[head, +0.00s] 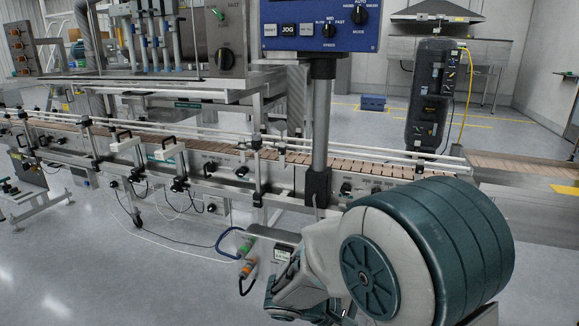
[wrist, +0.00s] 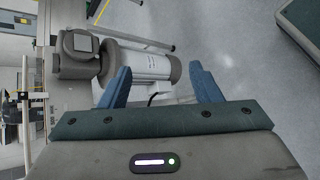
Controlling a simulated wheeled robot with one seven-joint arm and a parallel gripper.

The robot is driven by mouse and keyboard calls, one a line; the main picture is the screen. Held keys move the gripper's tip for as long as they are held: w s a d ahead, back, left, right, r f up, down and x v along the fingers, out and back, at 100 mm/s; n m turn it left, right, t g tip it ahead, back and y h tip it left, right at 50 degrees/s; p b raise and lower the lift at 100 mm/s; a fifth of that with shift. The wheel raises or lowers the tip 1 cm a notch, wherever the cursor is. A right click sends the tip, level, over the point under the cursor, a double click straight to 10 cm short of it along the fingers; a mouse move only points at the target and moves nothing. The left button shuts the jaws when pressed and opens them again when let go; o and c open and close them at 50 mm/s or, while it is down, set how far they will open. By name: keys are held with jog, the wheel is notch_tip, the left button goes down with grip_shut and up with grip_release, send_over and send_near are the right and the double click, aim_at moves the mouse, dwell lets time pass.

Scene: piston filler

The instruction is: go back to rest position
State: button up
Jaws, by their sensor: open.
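My gripper (wrist: 162,86) shows in the wrist view with its two blue fingers spread wide and nothing held between them. Beyond the fingers is a white cylindrical motor-like unit (wrist: 140,66) with a grey end, apart from them as far as I can tell. In the head view my arm fills the lower right, folded in front of the conveyor line. The fingers cannot be made out there.
A conveyor (head: 225,152) with rails runs across the head view behind my arm. A blue control panel (head: 318,38) stands on a grey post (head: 320,130). A dark cabinet (head: 432,95) stands behind the conveyor. Open floor (head: 100,270) lies at lower left.

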jog(key=s+r+m+y+p, duration=0.4)
jog(key=r+p, duration=0.4)
jog(key=r, duration=0.4)
jog(key=s+a+r+m+y+p, duration=0.1)
jog(key=s+r+m+y+p, duration=0.4)
jog(key=r, duration=0.7)
jog(key=s+y+p, duration=0.2)
jog(key=p, duration=0.1)
jog(key=shift+s+r, duration=0.2)
jog(key=shift+r, duration=0.1)
